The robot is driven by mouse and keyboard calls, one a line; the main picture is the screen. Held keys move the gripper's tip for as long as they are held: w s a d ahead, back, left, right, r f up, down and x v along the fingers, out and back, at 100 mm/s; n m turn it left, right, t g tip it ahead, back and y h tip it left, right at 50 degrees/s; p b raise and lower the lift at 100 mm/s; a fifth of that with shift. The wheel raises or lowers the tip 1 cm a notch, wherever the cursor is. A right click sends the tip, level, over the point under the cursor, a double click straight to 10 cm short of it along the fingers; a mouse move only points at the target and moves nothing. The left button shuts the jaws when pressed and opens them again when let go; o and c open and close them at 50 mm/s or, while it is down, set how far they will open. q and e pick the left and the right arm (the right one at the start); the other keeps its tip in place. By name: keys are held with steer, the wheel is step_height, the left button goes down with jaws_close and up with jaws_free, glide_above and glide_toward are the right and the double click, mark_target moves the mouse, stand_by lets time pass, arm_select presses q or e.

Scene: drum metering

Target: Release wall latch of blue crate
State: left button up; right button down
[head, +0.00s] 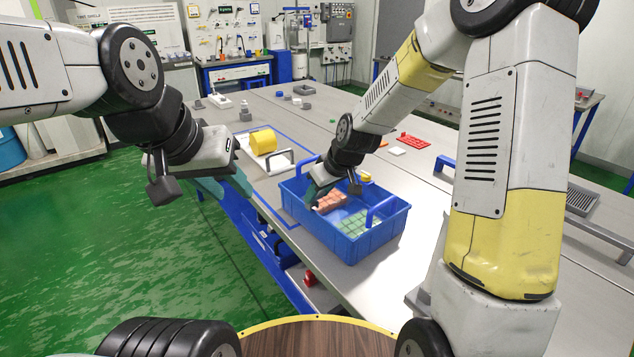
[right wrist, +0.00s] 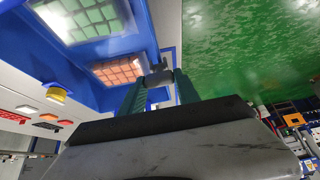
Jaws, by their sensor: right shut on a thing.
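The blue crate (head: 352,245) stands on the grey table, with a block of orange-red pieces (head: 330,202) and a block of green pieces (head: 352,222) inside. My right gripper (head: 314,194) is at the crate's left wall. In the right wrist view its teal fingers (right wrist: 160,90) are shut on a small grey latch (right wrist: 158,75) at the blue wall's rim. In the head view the latch is hidden by the gripper. My left gripper (head: 228,188) hangs in the air left of the crate, beyond the table's left edge, apart from it; its finger gap is unclear.
A yellow cylinder (head: 263,141) lies on a light tray behind the crate. A red tray (head: 413,141) and several small grey parts lie further back. My right upper arm crosses the right side of the view. Green floor (head: 110,250) is open at left.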

steer(key=shift+s+d+f+t, duration=0.1)
steer(key=shift+s+d+t, duration=0.05)
steer(key=shift+t, duration=0.15)
steer(key=c, duration=0.9)
jaws_free()
steer(key=shift+v, duration=3.9)
steer(key=shift+d, duration=0.15)
